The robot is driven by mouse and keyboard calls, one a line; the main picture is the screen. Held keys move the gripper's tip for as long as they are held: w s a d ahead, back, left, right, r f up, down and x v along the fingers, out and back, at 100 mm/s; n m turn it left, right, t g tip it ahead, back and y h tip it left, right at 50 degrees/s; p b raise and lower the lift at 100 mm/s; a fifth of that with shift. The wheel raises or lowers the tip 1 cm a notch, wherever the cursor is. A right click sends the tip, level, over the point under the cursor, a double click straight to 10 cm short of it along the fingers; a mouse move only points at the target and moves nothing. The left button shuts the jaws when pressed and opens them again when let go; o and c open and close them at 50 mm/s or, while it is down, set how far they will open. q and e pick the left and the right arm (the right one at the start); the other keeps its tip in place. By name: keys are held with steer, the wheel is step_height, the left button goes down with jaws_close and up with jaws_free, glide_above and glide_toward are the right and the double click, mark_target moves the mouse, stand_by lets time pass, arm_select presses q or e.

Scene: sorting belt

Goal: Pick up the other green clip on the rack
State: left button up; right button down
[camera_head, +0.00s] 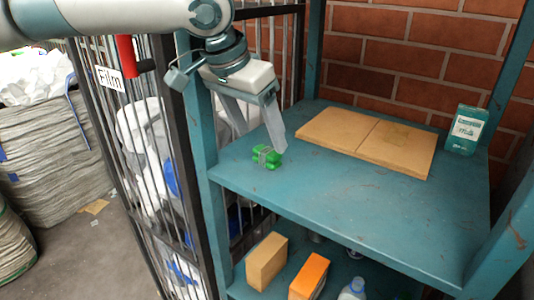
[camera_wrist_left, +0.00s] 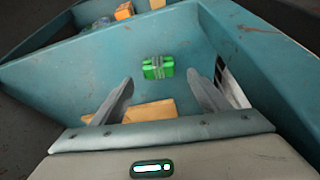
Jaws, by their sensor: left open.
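A green clip (camera_head: 266,157) lies on the upper shelf of the teal rack (camera_head: 345,212), near its left front corner. It looks like a green bundle with a grey band around its middle. My left gripper (camera_head: 258,150) is open above the clip, fingers pointing down. In the left wrist view the clip (camera_wrist_left: 157,67) shows beyond and between the two open fingertips (camera_wrist_left: 160,82), with nothing held. One green clip is visible. My right gripper is not in view.
A flat cardboard piece (camera_head: 370,142) lies behind the clip, and a teal and white carton (camera_head: 466,130) stands at the back right. A tan box (camera_head: 267,262) and an orange box (camera_head: 309,277) stand on the lower shelf. A barred cage (camera_head: 150,150) borders the rack's left side.

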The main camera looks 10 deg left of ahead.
mark_target(267, 157)
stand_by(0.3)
arm_select(q)
steer(key=shift+p+x, duration=0.55)
steer(key=shift+x, duration=0.35)
steer(key=shift+s+p+x, duration=0.25)
steer(key=shift+p+x, duration=0.1)
steer(key=shift+x, duration=1.5)
steer(key=shift+c, duration=0.6)
steer(key=c, duration=1)
